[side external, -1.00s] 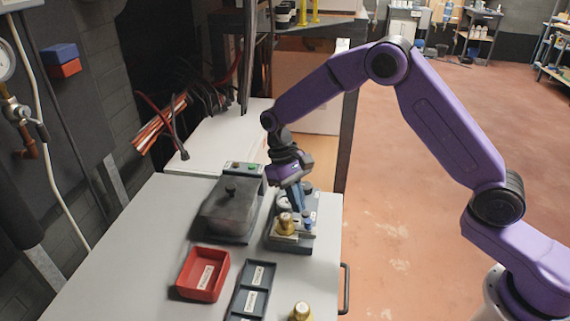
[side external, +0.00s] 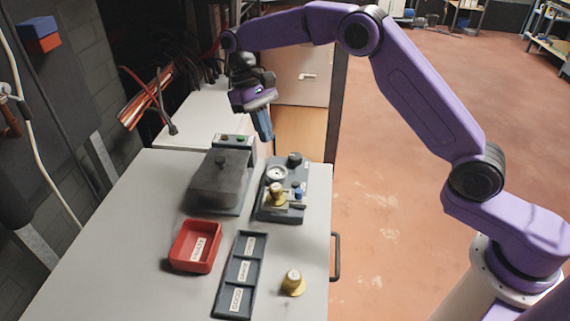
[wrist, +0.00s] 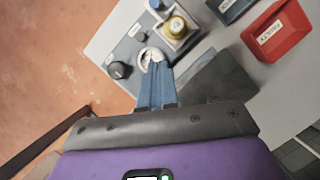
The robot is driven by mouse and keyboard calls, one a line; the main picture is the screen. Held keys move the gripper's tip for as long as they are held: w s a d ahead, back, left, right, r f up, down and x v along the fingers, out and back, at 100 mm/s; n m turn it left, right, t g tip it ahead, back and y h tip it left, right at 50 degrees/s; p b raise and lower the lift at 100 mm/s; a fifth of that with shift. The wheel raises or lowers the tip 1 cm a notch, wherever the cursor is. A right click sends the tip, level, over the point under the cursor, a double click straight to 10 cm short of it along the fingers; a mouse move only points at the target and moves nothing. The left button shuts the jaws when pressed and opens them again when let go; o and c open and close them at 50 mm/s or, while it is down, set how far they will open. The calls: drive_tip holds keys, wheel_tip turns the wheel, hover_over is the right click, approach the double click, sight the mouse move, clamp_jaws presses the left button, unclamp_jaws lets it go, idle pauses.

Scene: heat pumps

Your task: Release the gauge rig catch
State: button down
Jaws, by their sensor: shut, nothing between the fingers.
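The gauge rig (side external: 266,212) is a grey block on the bench. It carries a round white dial (side external: 277,174), a black knob (side external: 294,159), a small blue part (side external: 298,191) and a brass fitting (side external: 277,197). I cannot tell which small part is the catch or how it is set. My gripper (side external: 269,138) is shut and empty, raised above and behind the rig's far end. In the wrist view, the blue fingers (wrist: 157,68) overlap the lower part of the dial (wrist: 150,55), with the black knob (wrist: 119,70) and brass fitting (wrist: 177,28) beside them.
A dark lidded box (side external: 219,182) stands left of the rig. A red bin (side external: 180,259), a labelled three-part tray (side external: 239,292) and a loose brass fitting (side external: 293,283) are nearer the front. Cables (side external: 152,100) hang at the back left. The front-left bench is clear.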

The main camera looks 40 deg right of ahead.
sight(300, 189)
drive_tip(key=x, duration=1)
drive_tip(key=shift+d, duration=0.1)
drive_tip(key=shift+s+d, duration=0.1)
drive_tip(key=shift+s, duration=0.75)
drive_tip(key=shift+s+d, duration=0.15)
drive_tip(key=shift+s, duration=0.95)
drive_tip(key=shift+s+d, duration=0.5)
drive_tip(key=shift+s, duration=0.25)
drive_tip(key=shift+s+d, duration=0.15)
drive_tip(key=shift+s, duration=0.15)
